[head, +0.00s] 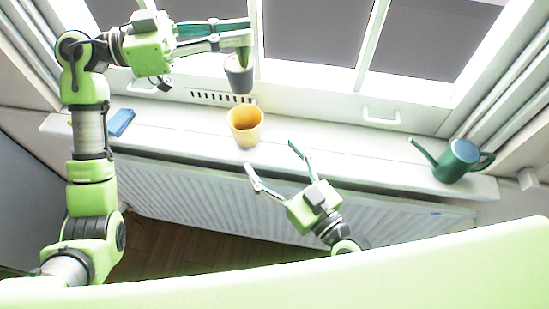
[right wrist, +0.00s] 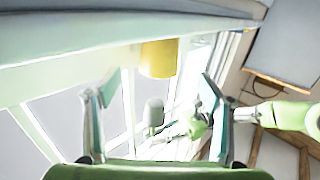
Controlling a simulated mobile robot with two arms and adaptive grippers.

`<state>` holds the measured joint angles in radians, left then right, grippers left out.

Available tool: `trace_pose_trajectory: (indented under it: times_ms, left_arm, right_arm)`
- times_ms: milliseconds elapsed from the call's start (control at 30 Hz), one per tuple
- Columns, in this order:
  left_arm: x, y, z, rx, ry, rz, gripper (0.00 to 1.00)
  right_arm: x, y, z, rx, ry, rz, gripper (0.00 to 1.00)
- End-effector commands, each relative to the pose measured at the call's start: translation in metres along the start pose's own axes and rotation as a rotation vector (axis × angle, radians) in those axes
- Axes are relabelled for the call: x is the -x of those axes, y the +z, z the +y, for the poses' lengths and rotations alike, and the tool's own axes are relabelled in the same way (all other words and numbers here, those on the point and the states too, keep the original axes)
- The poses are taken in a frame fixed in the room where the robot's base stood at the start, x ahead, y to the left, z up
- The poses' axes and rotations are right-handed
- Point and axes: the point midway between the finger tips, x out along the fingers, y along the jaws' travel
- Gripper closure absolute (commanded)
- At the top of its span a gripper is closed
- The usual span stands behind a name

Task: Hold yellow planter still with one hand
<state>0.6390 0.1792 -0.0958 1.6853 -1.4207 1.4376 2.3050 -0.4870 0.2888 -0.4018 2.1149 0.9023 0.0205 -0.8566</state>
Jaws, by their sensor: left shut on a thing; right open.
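The yellow planter (head: 245,127) stands upright on the white windowsill, and its open top shows an orange-toned inside. It also shows in the right wrist view (right wrist: 159,58), beyond and between the fingers. My right gripper (head: 270,156) is open and empty, in front of the planter and to its right, not touching it. Its spread fingers also show in the right wrist view (right wrist: 160,83).
A blue block-like item (head: 121,122) lies at the left of the windowsill (head: 350,160). A green watering can (head: 460,161) stands at its right end. The sill between planter and can is clear. A white radiator (head: 180,195) is below, window frames behind.

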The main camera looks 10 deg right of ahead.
Motion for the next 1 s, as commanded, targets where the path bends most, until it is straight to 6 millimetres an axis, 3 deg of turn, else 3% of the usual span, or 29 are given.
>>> trace_pose_trajectory:
  times_ms: [167,600,800,1000]
  left_arm:
    - [0.000,-0.001,0.000,-0.001,0.000,0.001,1.00]
    - [0.000,-0.001,0.000,-0.001,0.000,0.001,1.00]
    - [0.000,-0.001,0.000,-0.001,0.000,0.001,1.00]
    - [0.000,-0.001,0.000,-0.001,0.000,0.001,1.00]
  right_arm:
    - [-0.021,-0.002,0.001,-0.010,0.005,0.005,0.26]
    - [-0.099,-0.001,0.001,-0.006,0.003,0.002,0.26]
    - [-0.115,-0.001,0.001,-0.004,0.002,0.001,0.26]
    - [-0.118,0.000,0.001,-0.003,0.001,0.000,0.26]
